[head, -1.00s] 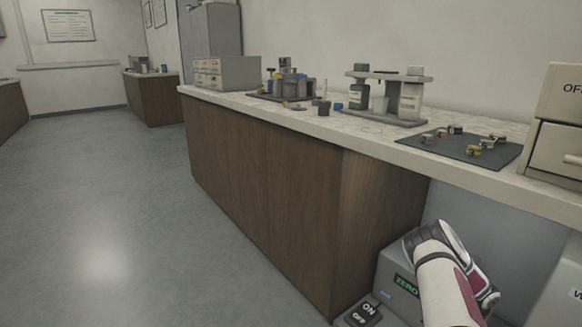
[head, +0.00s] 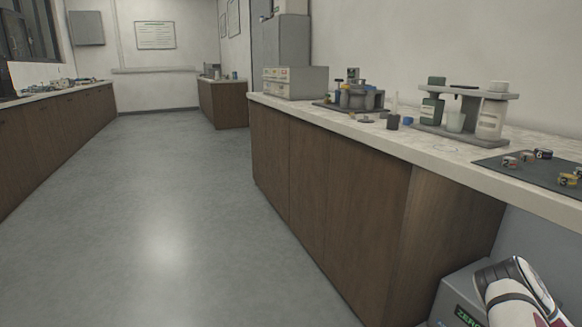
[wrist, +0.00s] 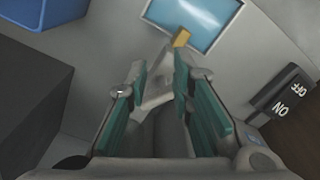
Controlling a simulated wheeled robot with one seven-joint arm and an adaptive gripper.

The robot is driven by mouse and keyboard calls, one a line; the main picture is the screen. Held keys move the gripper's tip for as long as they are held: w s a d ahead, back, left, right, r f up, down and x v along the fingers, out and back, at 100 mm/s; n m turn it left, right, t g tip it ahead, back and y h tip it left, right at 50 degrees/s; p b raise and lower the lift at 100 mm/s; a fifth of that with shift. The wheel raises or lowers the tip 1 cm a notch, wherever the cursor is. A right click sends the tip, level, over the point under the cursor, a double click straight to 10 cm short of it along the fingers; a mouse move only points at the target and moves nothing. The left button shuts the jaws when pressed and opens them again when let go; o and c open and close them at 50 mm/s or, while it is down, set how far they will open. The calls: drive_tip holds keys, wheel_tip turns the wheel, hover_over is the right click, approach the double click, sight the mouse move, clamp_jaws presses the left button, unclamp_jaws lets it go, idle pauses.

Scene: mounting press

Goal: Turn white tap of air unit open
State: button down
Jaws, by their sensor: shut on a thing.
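My gripper (wrist: 160,85) shows in the wrist view, its two teal-padded fingers around a pale, whitish piece (wrist: 156,92). The piece looks like the white tap, partly hidden by the fingers. A small yellow tip (wrist: 181,38) shows just beyond it, against a lit blue panel (wrist: 205,18) on a grey face. In the head view only part of my arm shows at the bottom right; the gripper itself is out of that picture. I cannot tell the tap's exact angle.
An ON/OFF switch (wrist: 281,96) is right of the gripper, a dark block (wrist: 30,95) and a blue bin-like thing (wrist: 40,10) left. A grey unit with a green display (head: 466,315) stands below the counter (head: 420,150). The floor (head: 170,220) to the left is clear.

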drive_tip(key=shift+s+d+f, duration=0.1)
drive_tip(key=shift+s+f, duration=0.4)
drive_tip(key=shift+s, duration=0.3)
wheel_tip(320, 180, up, 6)
drive_tip(key=p, duration=0.5)
drive_tip(key=shift+w+a, duration=0.15)
drive_tip(key=shift+a, duration=0.05)
